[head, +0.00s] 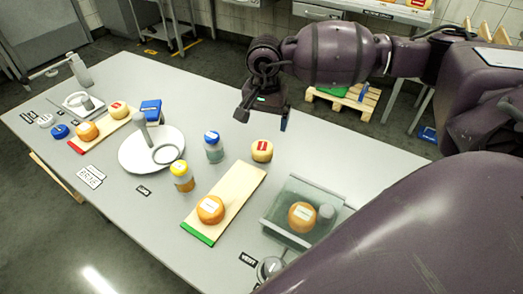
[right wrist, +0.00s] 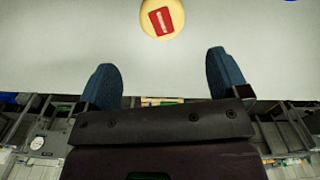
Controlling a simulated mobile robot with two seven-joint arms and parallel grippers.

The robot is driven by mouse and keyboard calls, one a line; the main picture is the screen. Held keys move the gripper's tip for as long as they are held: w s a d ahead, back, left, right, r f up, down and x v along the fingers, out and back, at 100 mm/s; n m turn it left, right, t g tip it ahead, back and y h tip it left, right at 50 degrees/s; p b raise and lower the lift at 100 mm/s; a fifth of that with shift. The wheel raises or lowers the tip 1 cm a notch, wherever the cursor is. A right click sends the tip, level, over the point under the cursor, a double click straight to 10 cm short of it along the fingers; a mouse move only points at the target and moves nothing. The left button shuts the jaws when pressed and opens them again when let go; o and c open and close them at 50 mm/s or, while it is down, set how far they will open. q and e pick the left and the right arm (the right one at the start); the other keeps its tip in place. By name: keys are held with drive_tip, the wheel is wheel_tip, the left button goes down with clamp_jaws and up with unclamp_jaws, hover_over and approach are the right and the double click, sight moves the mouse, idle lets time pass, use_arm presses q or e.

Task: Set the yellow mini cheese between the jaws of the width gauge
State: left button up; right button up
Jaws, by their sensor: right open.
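A small yellow cheese with a red label (head: 262,155) sits on the table just past the far end of the green-ended board. It also shows at the top of the right wrist view (right wrist: 147,17). A similar red-labelled cheese (head: 118,114) is on the red-ended board at the left. My right gripper (head: 264,117) is open and empty, above the table's far edge and apart from the near cheese. Its fingers (right wrist: 162,75) are spread below that cheese in the wrist view. I cannot tell for sure which fixture is the width gauge. My left gripper is not in view.
The green-ended board (head: 237,192) holds an orange cheese (head: 210,209). A glass-sided tray (head: 272,219) holds another cheese and a grey cylinder. A blue-capped jar (head: 214,152) and a yellow-capped jar (head: 182,180) stand near the white round plate (head: 130,157). The table's far right is clear.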

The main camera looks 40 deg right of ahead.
sight(263, 145)
drive_tip(key=f, duration=1)
drive_tip(key=shift+w+a+f, duration=0.1)
drive_tip(key=shift+a+f, duration=0.1)
drive_tip(key=shift+r, duration=0.1)
drive_tip(key=c, duration=1.1)
